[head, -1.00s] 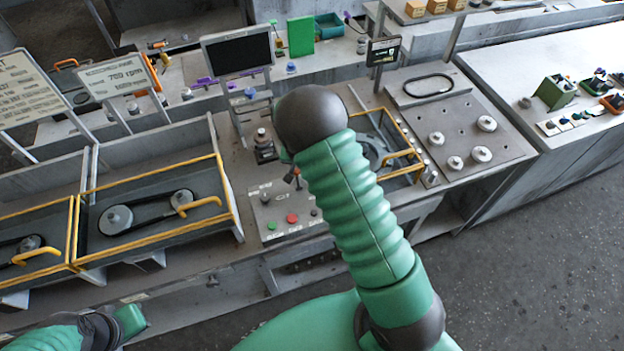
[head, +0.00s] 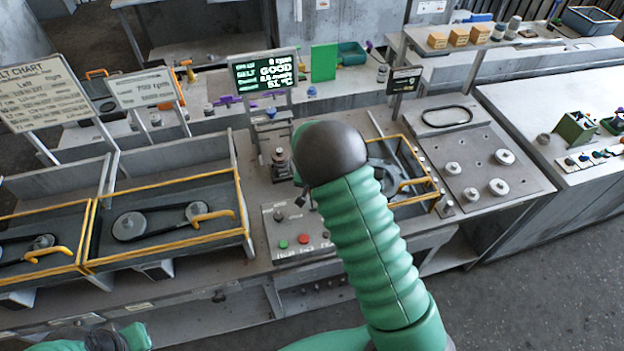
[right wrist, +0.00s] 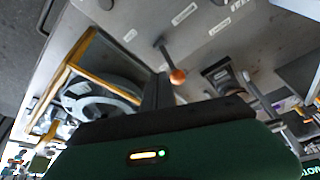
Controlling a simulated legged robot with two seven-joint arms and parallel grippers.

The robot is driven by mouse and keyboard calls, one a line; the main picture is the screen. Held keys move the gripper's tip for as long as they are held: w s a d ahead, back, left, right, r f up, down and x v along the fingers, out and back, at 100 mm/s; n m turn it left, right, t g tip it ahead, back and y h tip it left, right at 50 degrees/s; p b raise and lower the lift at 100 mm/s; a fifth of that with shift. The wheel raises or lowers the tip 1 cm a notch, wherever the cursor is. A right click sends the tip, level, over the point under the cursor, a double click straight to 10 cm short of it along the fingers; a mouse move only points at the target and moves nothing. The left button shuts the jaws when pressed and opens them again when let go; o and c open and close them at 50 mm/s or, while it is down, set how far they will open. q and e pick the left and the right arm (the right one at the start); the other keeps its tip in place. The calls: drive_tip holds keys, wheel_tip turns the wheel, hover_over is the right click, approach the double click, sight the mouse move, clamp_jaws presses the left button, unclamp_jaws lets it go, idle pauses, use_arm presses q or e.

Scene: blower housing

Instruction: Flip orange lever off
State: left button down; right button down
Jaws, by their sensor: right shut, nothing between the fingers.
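The orange lever shows in the right wrist view as a dark stem with an orange ball tip (right wrist: 178,76), standing on a grey labelled panel (right wrist: 215,45). My right gripper (right wrist: 158,84) is shut and empty, with its dark fingers close beside the ball on the left. I cannot tell whether they touch it. In the head view my right arm covers the gripper, and I cannot make out the orange tip. The control panel (head: 290,251) there has a green button (head: 283,244) and a red button (head: 303,239). My left gripper is not in view; only part of my left arm shows.
A lit monitor (head: 264,73) reads "GOOD" and what looks like 0 rpm. Yellow-edged bays with belts and pulleys (head: 130,226) lie left. A yellow-framed bay (head: 433,190) and a plate with pegs (head: 480,150) lie right of my arm.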

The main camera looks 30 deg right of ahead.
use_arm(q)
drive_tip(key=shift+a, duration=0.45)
use_arm(e)
drive_tip(key=shift+a+r, duration=0.15)
drive_tip(key=shift+a, duration=0.25)
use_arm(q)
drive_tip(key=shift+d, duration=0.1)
use_arm(e)
drive_tip(key=shift+d, duration=0.1)
use_arm(q)
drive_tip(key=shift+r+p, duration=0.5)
drive_tip(key=shift+p, duration=0.1)
use_arm(e)
drive_tip(key=shift+r, duration=0.75)
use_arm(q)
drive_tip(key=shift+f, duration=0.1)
use_arm(e)
drive_tip(key=shift+f, duration=0.1)
